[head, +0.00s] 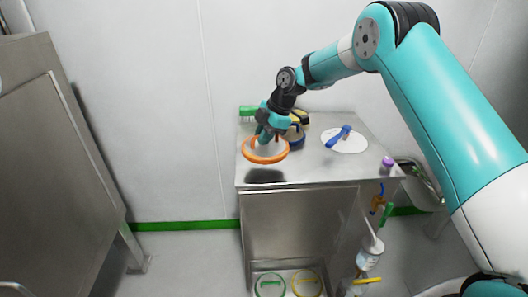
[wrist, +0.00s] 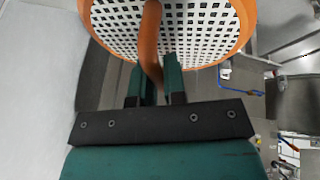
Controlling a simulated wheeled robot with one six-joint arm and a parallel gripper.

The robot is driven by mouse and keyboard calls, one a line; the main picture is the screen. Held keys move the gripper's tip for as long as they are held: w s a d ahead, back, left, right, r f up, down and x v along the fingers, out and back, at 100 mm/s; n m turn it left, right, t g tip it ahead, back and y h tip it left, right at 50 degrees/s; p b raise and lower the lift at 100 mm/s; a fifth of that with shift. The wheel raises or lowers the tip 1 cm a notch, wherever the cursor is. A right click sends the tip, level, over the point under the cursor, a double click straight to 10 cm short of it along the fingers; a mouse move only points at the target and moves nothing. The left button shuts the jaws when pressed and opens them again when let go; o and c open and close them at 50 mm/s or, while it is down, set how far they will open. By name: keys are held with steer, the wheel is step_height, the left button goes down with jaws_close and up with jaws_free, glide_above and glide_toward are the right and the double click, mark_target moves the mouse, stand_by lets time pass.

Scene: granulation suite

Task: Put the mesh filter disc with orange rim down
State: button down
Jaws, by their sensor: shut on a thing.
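The mesh filter disc with orange rim (head: 252,158) is held by my gripper (head: 268,136) above the near left part of the steel cabinet top (head: 310,168). A dark shadow lies below it on the top, so it is apart from the surface. In the wrist view the white perforated mesh (wrist: 200,22) and the orange rim (wrist: 247,15) fill the upper part. My gripper (wrist: 155,85) is shut on the disc's orange handle strip (wrist: 151,50), with a green finger on each side.
On the cabinet top stand a green brush (head: 249,111), a dark blue and yellow item (head: 295,135), a white round plate with a blue tool (head: 345,140) and a purple-capped item (head: 388,162). A white spray bottle (head: 370,255) hangs at the right side. The front middle of the top is clear.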

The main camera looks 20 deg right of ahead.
mark_target(263, 152)
steer(key=shift+f, duration=2.85)
steer(key=c, duration=1.2)
jaws_free()
steer(key=shift+f, duration=0.1)
steer(key=shift+o, duration=0.2)
steer(key=v, duration=1.2)
steer(key=shift+s+a+r, duration=0.1)
steer(key=shift+r, duration=0.1)
steer(key=s+a+r+m, duration=0.3)
steer(key=s+r, duration=0.1)
steer(key=s, duration=0.4)
steer(key=s+a+r+m, duration=0.2)
steer(key=s+r+m, duration=0.1)
steer(key=s, duration=0.5)
steer(key=s+a+r+m, duration=0.3)
steer(key=s+r, duration=0.1)
steer(key=s, duration=0.4)
steer(key=s+f+m+g, duration=0.1)
steer(key=s+m, duration=0.3)
steer(key=s, duration=1.1)
steer(key=shift+s+d+f+m+h, duration=0.3)
steer(key=shift+f+m, duration=0.1)
steer(key=shift+f, duration=0.15)
